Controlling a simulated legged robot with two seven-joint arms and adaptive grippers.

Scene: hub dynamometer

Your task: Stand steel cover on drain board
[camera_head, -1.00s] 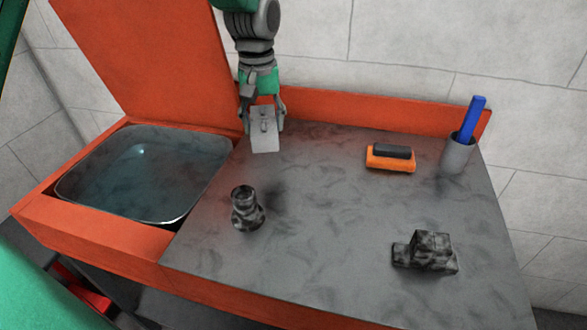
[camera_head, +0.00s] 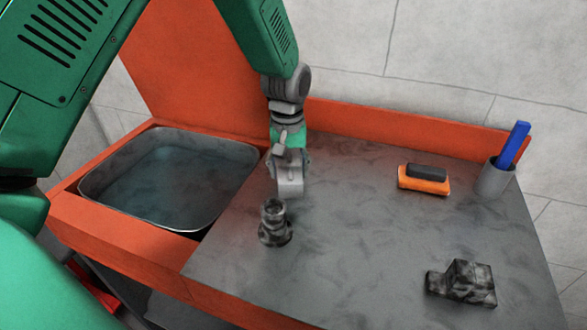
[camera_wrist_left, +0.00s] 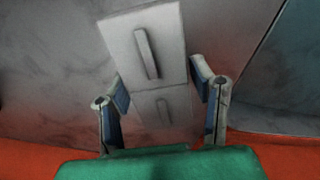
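The steel cover (camera_head: 289,186) is a pale grey plate with a bar handle. In the head view my left gripper (camera_head: 289,164) holds it from above, over the back left of the grey work surface (camera_head: 350,235). The cover also shows in the left wrist view (camera_wrist_left: 175,45), reaching out past the fingers of my left gripper (camera_wrist_left: 163,90). Its gripped part lies between the two fingers. I cannot tell whether its lower edge touches the surface. I cannot identify the drain board separately from the grey surface. My right gripper is not in view.
A dark mottled fitting (camera_head: 274,226) stands just in front of the cover. The water-filled basin (camera_head: 160,185) is at left. An orange-and-black block (camera_head: 425,180), a grey cup (camera_head: 495,180) with a blue item, and a dark block (camera_head: 463,283) are at right. The middle is clear.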

